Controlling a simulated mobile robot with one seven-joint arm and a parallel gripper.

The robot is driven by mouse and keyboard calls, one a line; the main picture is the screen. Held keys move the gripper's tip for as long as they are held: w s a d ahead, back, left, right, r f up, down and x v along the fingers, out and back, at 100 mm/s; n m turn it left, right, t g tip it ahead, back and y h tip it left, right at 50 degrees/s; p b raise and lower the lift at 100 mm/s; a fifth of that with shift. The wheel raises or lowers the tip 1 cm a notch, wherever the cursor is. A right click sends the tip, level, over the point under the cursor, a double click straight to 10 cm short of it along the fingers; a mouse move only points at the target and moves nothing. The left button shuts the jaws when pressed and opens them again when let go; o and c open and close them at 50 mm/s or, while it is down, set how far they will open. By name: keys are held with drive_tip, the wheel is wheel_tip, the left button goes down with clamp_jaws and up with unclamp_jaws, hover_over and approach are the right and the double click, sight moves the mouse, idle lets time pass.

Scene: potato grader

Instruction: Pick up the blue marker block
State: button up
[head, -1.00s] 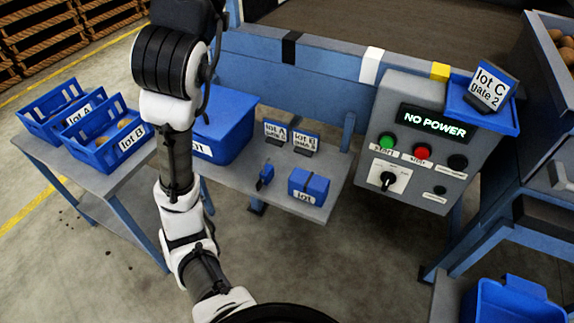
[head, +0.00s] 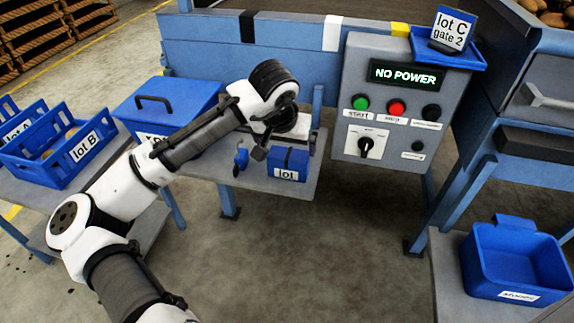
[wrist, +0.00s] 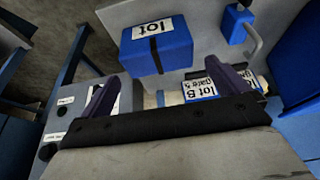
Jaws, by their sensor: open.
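The blue block (head: 289,164) lies on the grey shelf, with a dark band around it and a white "lot" label on its front. In the wrist view the blue block (wrist: 157,50) is beyond my fingertips, apart from them. My gripper (head: 262,148) is above the shelf, just left of and behind the block in the head view. In the wrist view my gripper (wrist: 168,88) is open, its two dark fingers spread, with nothing held between them.
A small blue padlock-like piece (head: 241,158) lies left of the block. A lot card (wrist: 210,88) stands close to my right finger in the wrist view. A lidded blue box (head: 168,103) is at the left. The control panel (head: 386,150) reading "NO POWER" stands right of the shelf.

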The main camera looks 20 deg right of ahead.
sight(288, 156)
drive_tip(key=x, duration=0.5)
drive_tip(key=b+x, duration=0.1)
drive_tip(key=x, duration=0.1)
drive_tip(key=shift+s+f, duration=0.2)
drive_tip(key=shift+s, duration=0.1)
drive_tip(key=shift+w+d+f, duration=0.15)
drive_tip(key=shift+w+f, duration=0.1)
drive_tip(key=shift+f, duration=0.3)
drive_tip(key=c, duration=0.9)
